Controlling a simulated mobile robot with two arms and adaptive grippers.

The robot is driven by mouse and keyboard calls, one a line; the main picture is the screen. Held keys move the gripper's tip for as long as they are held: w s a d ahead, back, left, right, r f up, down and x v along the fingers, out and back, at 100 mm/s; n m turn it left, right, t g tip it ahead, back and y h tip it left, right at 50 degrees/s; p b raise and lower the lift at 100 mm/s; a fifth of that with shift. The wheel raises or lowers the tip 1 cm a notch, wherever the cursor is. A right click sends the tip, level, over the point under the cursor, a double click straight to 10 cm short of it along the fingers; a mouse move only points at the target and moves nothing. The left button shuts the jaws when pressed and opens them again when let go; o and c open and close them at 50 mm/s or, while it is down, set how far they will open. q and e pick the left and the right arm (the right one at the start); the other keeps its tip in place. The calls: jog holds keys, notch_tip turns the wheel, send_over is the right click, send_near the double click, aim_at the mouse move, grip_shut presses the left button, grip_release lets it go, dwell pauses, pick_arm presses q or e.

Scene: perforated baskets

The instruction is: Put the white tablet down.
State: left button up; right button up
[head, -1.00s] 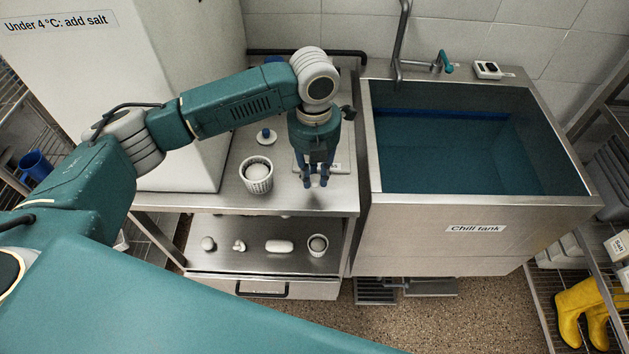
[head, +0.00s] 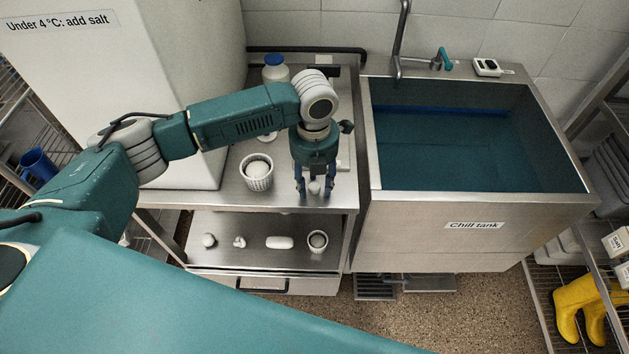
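My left gripper (head: 315,192) points down over the front part of the steel counter (head: 225,197). Its two fingers are spread apart. A small white piece, which looks like the white tablet (head: 315,188), shows between them with a gap on each side. It seems to rest on the counter, though the fingers and wrist partly hide the spot. A white perforated basket (head: 258,184) stands to the left of the gripper with a rounded white thing (head: 258,168) in it. My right gripper is not in view.
The water-filled chill tank (head: 480,205) is on the right. A white bottle with a blue cap (head: 275,72) stands behind my arm. The lower shelf (head: 220,259) holds several small white pieces and a small basket (head: 317,241). A tall white cabinet (head: 130,60) bounds the left.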

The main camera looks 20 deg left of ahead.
aim_at(315, 186)
pick_arm(q)
notch_tip(315, 186, up, 12)
jog(key=b, duration=0.3)
jog(key=shift+r, duration=0.2)
